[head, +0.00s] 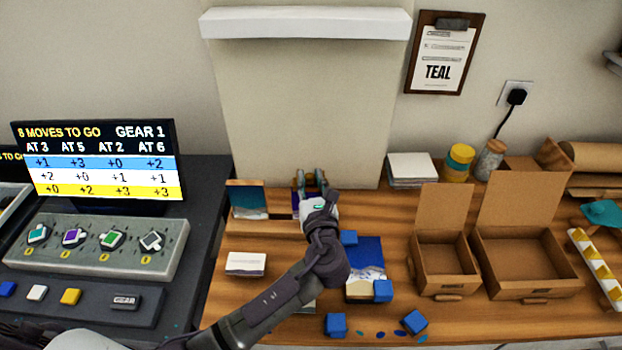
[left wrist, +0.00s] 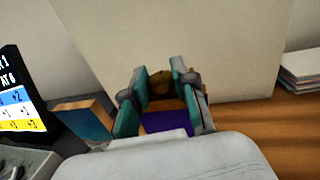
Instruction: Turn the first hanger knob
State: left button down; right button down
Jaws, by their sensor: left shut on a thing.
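A grey control box (head: 100,262) at the left carries a row of knobs: teal (head: 37,234), purple (head: 73,237), green (head: 111,239) and a white-topped one (head: 150,241). Each has a yellow 0 below it. My left gripper (head: 311,183) is over the back of the wooden table, well to the right of the knobs. In the left wrist view its teal-padded fingers (left wrist: 160,95) are closed around a small purple-faced, wood-edged panel (left wrist: 167,122), partly hidden by the gripper. The panel's purple side (head: 296,203) also shows in the head view. My right gripper is out of view.
A screen (head: 98,160) reading "8 MOVES TO GO, GEAR 1" stands behind the knobs. A button strip (head: 85,305) lies in front. A blue-faced panel (head: 247,197) stands left of my gripper. Cardboard boxes (head: 443,268) and blue cubes (head: 336,324) occupy the table's right and front.

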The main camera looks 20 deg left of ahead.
pick_arm(q)
jog(key=shift+a+r+m+t+h+p, duration=0.2)
jog(key=shift+m+t+h+p, duration=0.2)
jog(key=shift+m+h+p, duration=0.55)
jog(key=shift+a+m+t+h+p, duration=0.1)
jog(key=shift+m+t+h+p, duration=0.2)
jog(key=shift+m+h+p, duration=0.7)
jog(key=m+h, duration=0.1)
jog(key=h, duration=0.2)
jog(key=shift+a+f+h, duration=0.1)
jog(key=shift+f+h, duration=0.05)
jog(key=shift+h, duration=0.1)
jog(key=m+h, duration=0.2)
jog(key=h, duration=0.1)
jog(key=shift+a+f, duration=0.1)
jog(key=shift+f+m+h+b, duration=0.1)
jog(key=shift+m+h+b, duration=0.35)
jog(key=shift+h+b, duration=0.15)
jog(key=m+g+h+b, duration=0.1)
jog(key=m+h+b, duration=0.1)
jog(key=h+b, duration=0.1)
jog(key=m+g+h+b, duration=0.2)
jog(key=h+b, duration=0.2)
jog(key=shift+w+a+f+m, duration=0.1)
jog(key=shift+a+m, duration=0.1)
jog(key=shift+m, duration=0.2)
jog(key=shift+r+m+g+h+b, duration=0.25)
jog(key=shift+m+g+h+b, duration=0.3)
jog(key=shift+b, duration=0.4)
